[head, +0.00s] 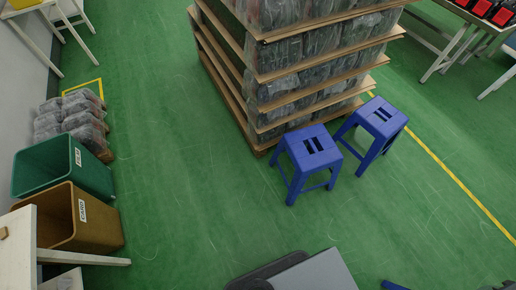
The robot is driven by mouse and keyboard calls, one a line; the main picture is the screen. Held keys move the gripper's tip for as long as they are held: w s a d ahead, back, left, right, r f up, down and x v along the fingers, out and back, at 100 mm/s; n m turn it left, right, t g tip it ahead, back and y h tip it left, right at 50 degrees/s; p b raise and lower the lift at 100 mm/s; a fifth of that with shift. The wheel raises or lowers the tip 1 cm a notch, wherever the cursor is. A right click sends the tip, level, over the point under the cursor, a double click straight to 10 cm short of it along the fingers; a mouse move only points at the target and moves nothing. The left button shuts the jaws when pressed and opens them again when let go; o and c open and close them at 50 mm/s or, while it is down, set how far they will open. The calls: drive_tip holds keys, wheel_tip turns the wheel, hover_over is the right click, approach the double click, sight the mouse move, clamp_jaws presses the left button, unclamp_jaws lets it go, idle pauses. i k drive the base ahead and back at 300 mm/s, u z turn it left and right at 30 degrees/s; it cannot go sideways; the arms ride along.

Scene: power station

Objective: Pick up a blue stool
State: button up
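Two blue stools stand upright on the green floor in the head view, right of the middle. My gripper is not visible in this view.
A tall wrapped stack on wooden boards (292,75) stands right behind the stools. A green bin (62,167), a brown bin (75,218) and wrapped bags (75,122) line the left side. A workbench (440,45) is at top right. The middle floor is clear.

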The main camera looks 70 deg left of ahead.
sight(327, 155)
drive_tip(key=u, duration=2.05)
drive_tip(key=i, duration=1)
